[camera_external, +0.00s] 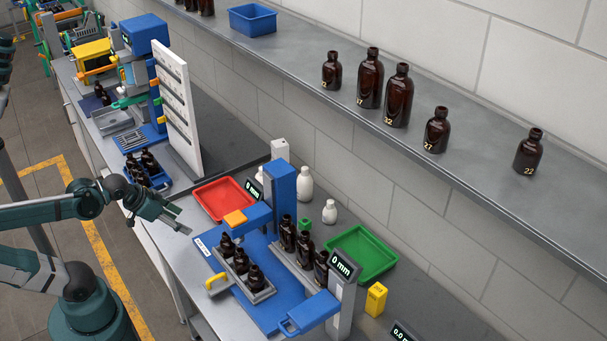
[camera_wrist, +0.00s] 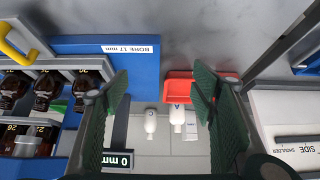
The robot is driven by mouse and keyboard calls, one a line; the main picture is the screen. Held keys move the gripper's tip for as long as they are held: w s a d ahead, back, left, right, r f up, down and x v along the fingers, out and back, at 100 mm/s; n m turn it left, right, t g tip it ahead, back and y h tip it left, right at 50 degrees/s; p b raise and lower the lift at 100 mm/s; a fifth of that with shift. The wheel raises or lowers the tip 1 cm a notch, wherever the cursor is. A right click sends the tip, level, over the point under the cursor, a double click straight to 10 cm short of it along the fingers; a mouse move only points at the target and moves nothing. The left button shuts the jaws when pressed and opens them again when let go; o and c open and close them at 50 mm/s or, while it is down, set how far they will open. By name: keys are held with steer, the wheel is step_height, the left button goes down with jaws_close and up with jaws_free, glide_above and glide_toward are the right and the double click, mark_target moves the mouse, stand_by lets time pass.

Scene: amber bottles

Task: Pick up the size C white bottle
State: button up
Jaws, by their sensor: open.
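Several small white bottles stand at the back of the bench by the wall. In the external view one (camera_external: 304,184) is behind the blue column, one (camera_external: 329,212) is to its right, and another (camera_external: 260,174) is partly hidden. In the wrist view, one white bottle (camera_wrist: 150,122) and a larger one with a dark mark (camera_wrist: 177,116) show between my fingers, at a distance. I cannot read which is size C. My gripper (camera_external: 182,226) is open and empty over the bench's front edge, left of the red tray; its green fingers (camera_wrist: 160,95) are spread wide.
A red tray (camera_external: 223,198) lies near the white bottles. A blue gauge fixture (camera_external: 284,198) with several amber bottles stands right of my gripper. A white panel (camera_external: 179,113) rises behind it. A green tray (camera_external: 372,250) and a yellow block (camera_external: 376,299) are farther right.

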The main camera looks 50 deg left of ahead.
step_height(320, 180, up, 8)
steer(key=w+d+r+m+g+p, duration=0.1)
steer(key=w+r+p, duration=0.25)
steer(key=w, duration=0.45)
steer(key=w+r+m+p, duration=0.1)
steer(key=w+r+p, duration=0.2)
steer(key=w+r, duration=0.35)
steer(key=m+g+h+p, duration=0.2)
steer(key=m+p, duration=0.2)
steer(key=p, duration=1.1)
glide_above(304, 168)
step_height(304, 168, down, 10)
steer(key=shift+a+f, duration=0.1)
steer(key=shift+a, duration=0.05)
step_height(304, 168, down, 5)
steer(key=shift+r, duration=0.2)
steer(key=shift+s+f, duration=0.1)
steer(key=shift+f, duration=0.2)
